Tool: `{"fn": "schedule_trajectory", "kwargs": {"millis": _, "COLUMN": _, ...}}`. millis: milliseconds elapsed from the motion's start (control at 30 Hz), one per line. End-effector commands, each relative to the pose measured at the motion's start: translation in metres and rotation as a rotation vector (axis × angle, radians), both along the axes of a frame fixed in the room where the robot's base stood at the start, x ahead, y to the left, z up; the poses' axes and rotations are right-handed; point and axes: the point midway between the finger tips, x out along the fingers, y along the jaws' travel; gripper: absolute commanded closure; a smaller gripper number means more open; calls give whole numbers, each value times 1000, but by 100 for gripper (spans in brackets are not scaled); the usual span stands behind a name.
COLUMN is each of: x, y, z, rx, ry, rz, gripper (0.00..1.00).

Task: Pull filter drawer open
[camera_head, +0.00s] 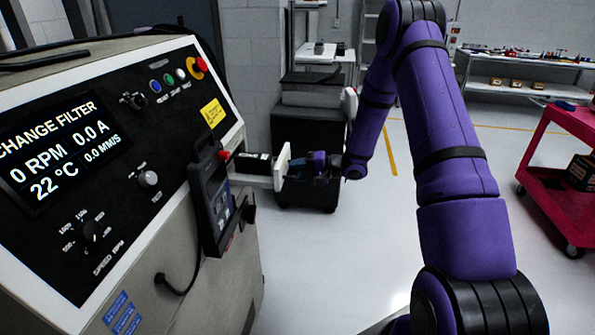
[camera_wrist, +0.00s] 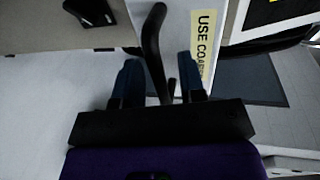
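The filter drawer stands out from the right side of the beige machine in the head view. Its pale front plate (camera_head: 282,166) is clear of the machine's side, and a dark block (camera_head: 252,163) shows behind it. My gripper (camera_head: 318,163) is just right of this plate. In the wrist view, the pale drawer front (camera_wrist: 184,22) carries a yellow label starting "USE COA". Its black curved handle (camera_wrist: 154,45) stands between the two blue fingers of my gripper (camera_wrist: 160,82). The fingers are apart, with gaps showing on both sides of the handle.
The machine's panel (camera_head: 115,150) reads "CHANGE FILTER" and 0 RPM. A handheld pendant (camera_head: 213,200) hangs at its corner, left of the drawer. A dark cabinet (camera_head: 305,128) stands behind my gripper. A red cart (camera_head: 550,190) is at far right. Open floor (camera_head: 330,255) lies between.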

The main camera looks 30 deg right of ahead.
Motion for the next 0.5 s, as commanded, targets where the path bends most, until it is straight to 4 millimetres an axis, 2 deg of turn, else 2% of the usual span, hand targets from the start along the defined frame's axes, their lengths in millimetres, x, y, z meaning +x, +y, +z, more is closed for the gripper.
{"fn": "schedule_trajectory", "kwargs": {"millis": 167, "x": -8, "y": -12, "z": 3, "rx": -1, "ry": 1, "rz": -3, "gripper": 63}}
{"fn": "schedule_trajectory", "kwargs": {"millis": 500, "x": -44, "y": -61, "z": 16, "rx": 0, "ry": -1, "rz": -3, "gripper": 63}}
